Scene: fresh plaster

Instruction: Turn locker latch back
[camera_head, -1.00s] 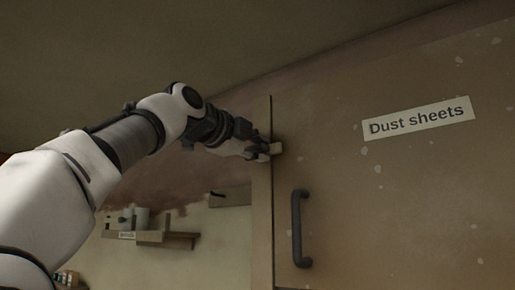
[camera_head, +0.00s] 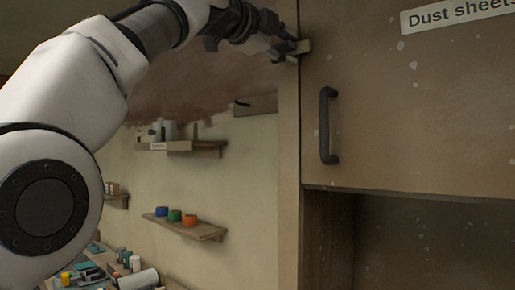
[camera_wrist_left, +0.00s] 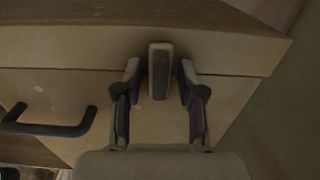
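The locker latch (camera_wrist_left: 160,72) is a small beige block with a dark side. In the left wrist view it lies across the seam between the locker door (camera_wrist_left: 60,90) and the locker's frame. In the head view its pale end (camera_head: 304,46) shows at the door's upper left edge. My left gripper (camera_wrist_left: 160,78) is open, with one finger on each side of the latch and a visible gap on both sides. In the head view the left gripper (camera_head: 290,50) is at the latch and partly covers it. My right gripper is not in view.
A dark door handle (camera_head: 327,125) stands out below the latch. The door carries a "Dust sheets" label (camera_head: 455,14). An open compartment (camera_head: 430,240) lies under the door. Wall shelves (camera_head: 190,228) with small jars and a cluttered bench (camera_head: 110,275) are at the left.

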